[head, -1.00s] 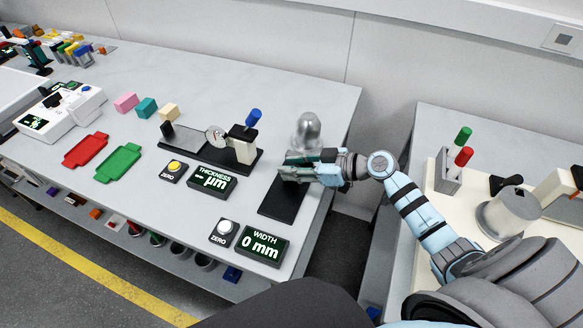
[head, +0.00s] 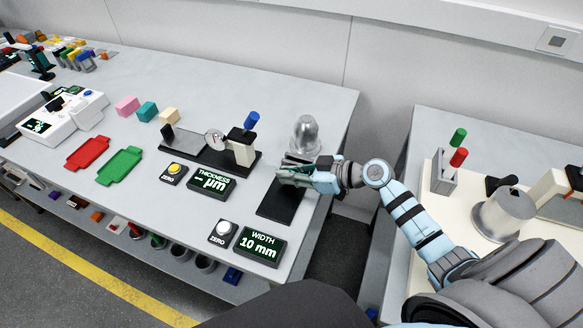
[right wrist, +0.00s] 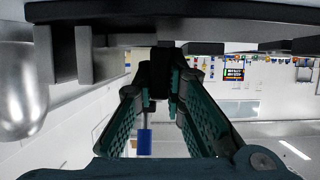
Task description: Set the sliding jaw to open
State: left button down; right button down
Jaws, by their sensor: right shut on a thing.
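The width gauge has a black base (head: 280,203) near the table's right end. Its display (head: 260,245) reads 10 mm. My right gripper (head: 283,173) is low over the base and hides most of the jaws in the head view. In the right wrist view, its teal-padded fingers (right wrist: 162,95) are shut on a black part (right wrist: 160,68), seemingly the sliding jaw's handle. Two grey jaw blocks, one (right wrist: 63,55) beside the other (right wrist: 86,55), stand with a narrow gap between them. My left gripper is not in view.
A silver domed object (head: 305,136) stands just behind the gauge. A thickness gauge (head: 240,150) with a blue-tipped lever is to the left. A white zero button (head: 224,229) sits beside the width display. A gap separates this table from the right one.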

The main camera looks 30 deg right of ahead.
aim_at(277, 209)
jog(key=s+a+p, duration=0.1)
jog(key=s+a, duration=0.1)
jog(key=a, duration=0.1)
jog(key=s+a+p, duration=0.1)
jog(key=s+a, duration=0.2)
jog(key=shift+s+r, duration=0.1)
jog(key=shift+s+a, duration=0.15)
jog(key=shift+s, duration=0.05)
jog(key=shift+f, duration=0.2)
jog(key=c, duration=1.7)
grip_release()
jog(key=shift+o, duration=0.3)
jog(key=shift+s+a+r, duration=0.1)
jog(key=shift+r, duration=0.05)
jog(key=v, duration=1.2)
